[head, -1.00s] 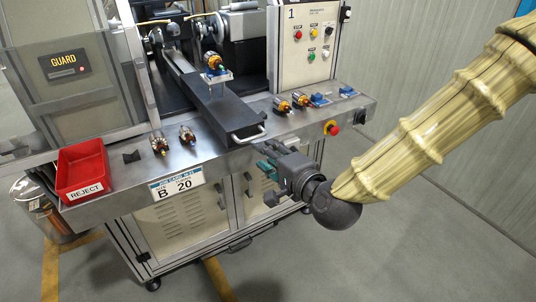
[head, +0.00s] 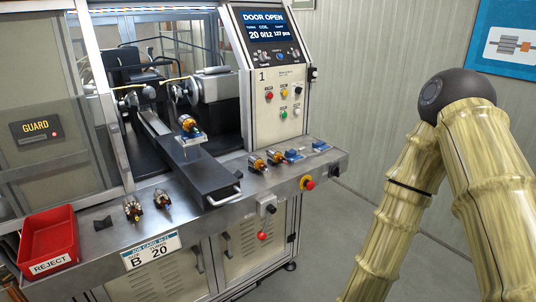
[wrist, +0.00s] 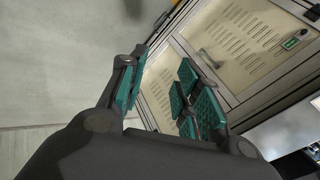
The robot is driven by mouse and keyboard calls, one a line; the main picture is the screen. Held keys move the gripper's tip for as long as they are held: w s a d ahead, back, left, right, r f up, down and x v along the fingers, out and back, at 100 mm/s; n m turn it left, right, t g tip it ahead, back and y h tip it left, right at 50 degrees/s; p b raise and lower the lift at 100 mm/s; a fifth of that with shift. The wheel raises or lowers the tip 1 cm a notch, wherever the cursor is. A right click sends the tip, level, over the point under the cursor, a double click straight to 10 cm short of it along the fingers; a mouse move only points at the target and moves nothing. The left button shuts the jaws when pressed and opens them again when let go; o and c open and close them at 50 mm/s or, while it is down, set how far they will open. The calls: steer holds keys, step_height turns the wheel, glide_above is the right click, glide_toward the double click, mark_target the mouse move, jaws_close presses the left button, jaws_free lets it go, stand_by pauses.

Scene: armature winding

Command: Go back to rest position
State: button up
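My gripper (wrist: 158,95) shows only in the wrist view, with its teal-padded fingers spread apart and nothing between them. The machine's cream cabinet doors (wrist: 245,45) and the grey floor lie beyond the fingers. In the head view my arm is folded upward at the right, clear of the bench, and the gripper is out of the picture.
The steel bench (head: 105,255) carries a red reject bin (head: 48,240), several armatures, and a dark slide (head: 197,175) with one armature (head: 189,125) on a stand. An emergency stop (head: 308,184) sits at the bench's right end. The floor right of the machine is clear.

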steer(key=s+d+f+n+g+h, duration=0.2)
steer(key=s+d+f+g, duration=0.1)
steer(key=s+d+f, duration=0.5)
steer(key=s+d+f+n+g+h, duration=0.2)
steer(key=s+d+f, duration=0.6)
steer(key=s, duration=0.4)
steer(key=shift+s+n+g, duration=0.15)
steer(key=shift+n+g, duration=0.35)
steer(key=shift+n, duration=0.2)
steer(key=shift+f, duration=0.1)
